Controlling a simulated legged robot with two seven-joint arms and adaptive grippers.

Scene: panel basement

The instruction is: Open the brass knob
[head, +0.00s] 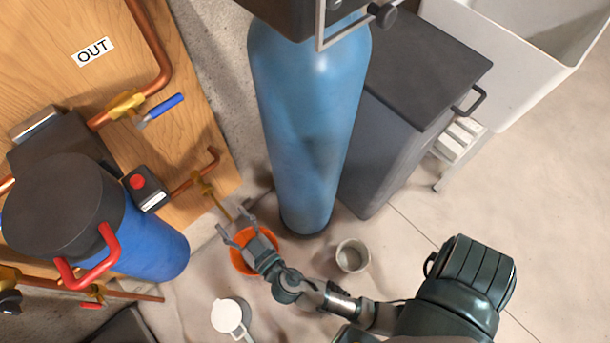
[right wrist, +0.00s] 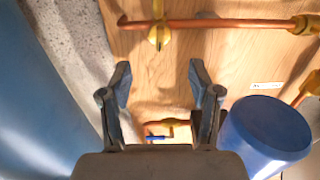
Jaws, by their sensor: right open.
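The brass knob (head: 204,187) is on a copper pipe low on the wooden panel, with a thin brass stem or handle pointing down toward my right gripper. In the right wrist view the brass knob (right wrist: 158,36) shows beyond the fingertips, roughly centred between them. My right gripper (head: 237,227) is open and empty, just below and to the right of the brass part in the head view. Its two fingers also show spread in the right wrist view (right wrist: 159,84). Whether a fingertip touches the brass stem I cannot tell. My left gripper is not in view.
An orange bucket (head: 246,262) is on the floor under my right gripper. A tall blue cylinder (head: 305,120) stands right of it, and a blue filter housing (head: 150,240) left. A grey pot (head: 352,256) and white jug (head: 228,315) are nearby on the floor.

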